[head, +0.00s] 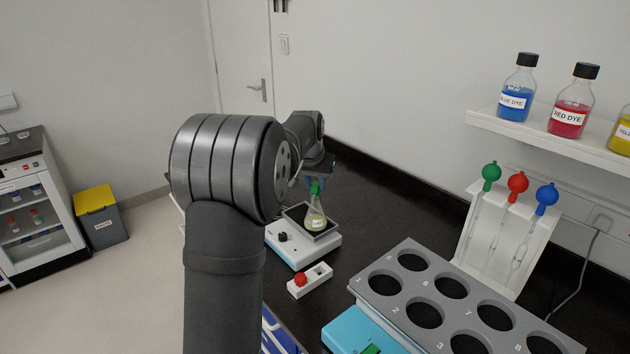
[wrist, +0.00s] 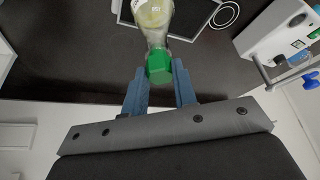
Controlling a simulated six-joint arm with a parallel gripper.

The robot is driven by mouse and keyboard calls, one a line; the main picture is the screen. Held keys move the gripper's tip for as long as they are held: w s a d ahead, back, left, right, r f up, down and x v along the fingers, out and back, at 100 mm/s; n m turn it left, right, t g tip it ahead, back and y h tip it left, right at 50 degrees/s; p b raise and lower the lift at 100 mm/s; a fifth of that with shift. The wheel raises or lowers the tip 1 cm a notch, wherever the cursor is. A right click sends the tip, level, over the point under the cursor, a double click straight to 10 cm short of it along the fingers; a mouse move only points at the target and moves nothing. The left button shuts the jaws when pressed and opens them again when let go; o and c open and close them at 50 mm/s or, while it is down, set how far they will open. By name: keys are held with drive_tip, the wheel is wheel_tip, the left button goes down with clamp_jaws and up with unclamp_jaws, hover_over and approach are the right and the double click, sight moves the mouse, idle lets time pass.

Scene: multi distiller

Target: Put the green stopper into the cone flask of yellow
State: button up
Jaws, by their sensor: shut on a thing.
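The cone flask of yellow (head: 316,221) stands upright on the plate of a white stirrer (head: 300,247) in the head view. Its label and pale yellow content also show at the top of the wrist view (wrist: 153,18). The green stopper (head: 316,187) is at the flask's mouth, and it shows large in the wrist view (wrist: 159,66). I cannot tell how deep it sits in the neck. My gripper (wrist: 160,72) is shut on the green stopper, one blue-grey finger on each side. In the head view my arm partly hides the gripper.
A white holder (head: 310,283) with a red stopper (head: 300,279) stands in front of the stirrer. A grey rack (head: 440,312) with several holes is at front right. Droppers (head: 517,188) stand behind it, below a shelf (head: 545,133) of dye bottles. The black bench behind the stirrer is clear.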

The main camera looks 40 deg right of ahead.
drive_tip(key=shift+f, duration=0.25)
drive_tip(key=o, duration=1)
drive_tip(key=v, duration=1.7)
drive_tip(key=shift+r, duration=0.25)
drive_tip(key=x, duration=1.7)
drive_tip(key=shift+f, duration=0.3)
